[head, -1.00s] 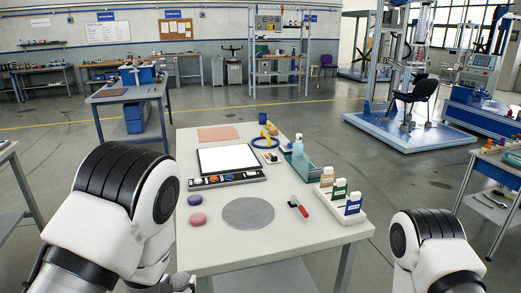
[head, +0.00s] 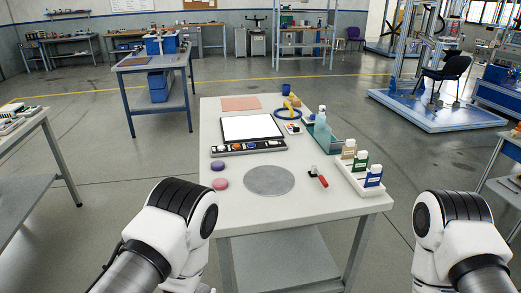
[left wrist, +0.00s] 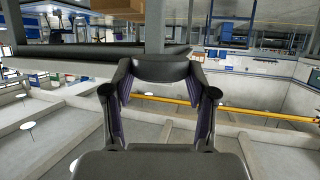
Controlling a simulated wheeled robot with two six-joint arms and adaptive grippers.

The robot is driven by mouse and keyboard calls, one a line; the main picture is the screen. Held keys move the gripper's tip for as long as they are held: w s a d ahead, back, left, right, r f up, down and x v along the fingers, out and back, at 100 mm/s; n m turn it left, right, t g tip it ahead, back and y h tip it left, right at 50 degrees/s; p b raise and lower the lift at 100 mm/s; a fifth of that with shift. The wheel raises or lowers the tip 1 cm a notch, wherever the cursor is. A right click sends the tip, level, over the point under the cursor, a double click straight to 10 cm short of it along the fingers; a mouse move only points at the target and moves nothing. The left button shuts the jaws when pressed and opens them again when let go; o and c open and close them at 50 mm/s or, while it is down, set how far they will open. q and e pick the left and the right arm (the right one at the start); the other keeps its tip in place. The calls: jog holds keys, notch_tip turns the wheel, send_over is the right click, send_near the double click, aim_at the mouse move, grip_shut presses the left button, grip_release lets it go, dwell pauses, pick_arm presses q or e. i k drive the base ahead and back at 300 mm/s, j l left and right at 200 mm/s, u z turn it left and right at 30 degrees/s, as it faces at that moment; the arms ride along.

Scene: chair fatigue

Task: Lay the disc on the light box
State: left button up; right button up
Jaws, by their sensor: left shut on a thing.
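The light box (head: 252,128) is a bright white panel with a dark frame, flat on the white table. A flat grey disc (head: 269,180) lies nearer the front of the table. A purple puck (head: 218,166) and a pink puck (head: 220,184) lie left of it. In the left wrist view, my left gripper (left wrist: 160,75) is shut on a dark, rounded thing (left wrist: 160,71) between its fingertips. I cannot tell what this thing is. The head view shows my left arm left of the table's front, with its fingertips out of sight. My right gripper is out of view.
A strip with several coloured knobs (head: 249,147) lies before the light box. A red-handled tool (head: 318,177), a bottle rack (head: 366,183) and a green tray (head: 327,141) stand on the right. A pink mat (head: 240,103) and blue ring (head: 287,113) lie behind.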

aim_at(241, 126)
jog(key=z, duration=2.3)
jog(key=k+j+z, duration=0.65)
jog(key=z, duration=0.2)
jog(key=k+j+z, duration=0.25)
jog(key=k+z, duration=1)
jog(key=k+j+u, duration=0.2)
jog(key=k, duration=0.35)
jog(key=k+j+u, duration=0.2)
jog(key=k, duration=0.35)
jog(key=k+j+u, duration=0.2)
jog(key=k+j, duration=0.25)
